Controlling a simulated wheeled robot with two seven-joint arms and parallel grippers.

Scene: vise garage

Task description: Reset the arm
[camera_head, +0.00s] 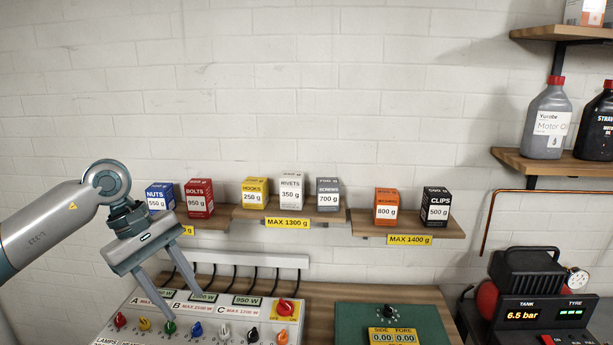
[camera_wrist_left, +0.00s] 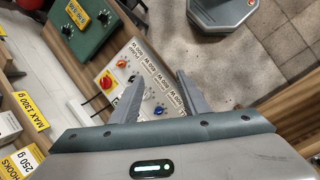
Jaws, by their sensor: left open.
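My left arm (camera_head: 50,225) comes in from the left in the head view. My left gripper (camera_head: 183,306) points down over the grey control panel (camera_head: 245,325), its two fingers apart with nothing between them. Whether the fingertips touch the panel cannot be told. In the left wrist view the left gripper (camera_wrist_left: 159,84) is also open and empty, with the panel (camera_wrist_left: 143,62) beyond the fingers. My right gripper is in neither view.
Wall shelves hold small boxes, including the bolts box (camera_head: 199,199) and clips box (camera_head: 435,207). A green box with a dial (camera_head: 390,325) sits on the wooden bench. A black compressor (camera_head: 527,280) stands at right, below motor oil bottles (camera_head: 547,120). The wall above the shelves is clear.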

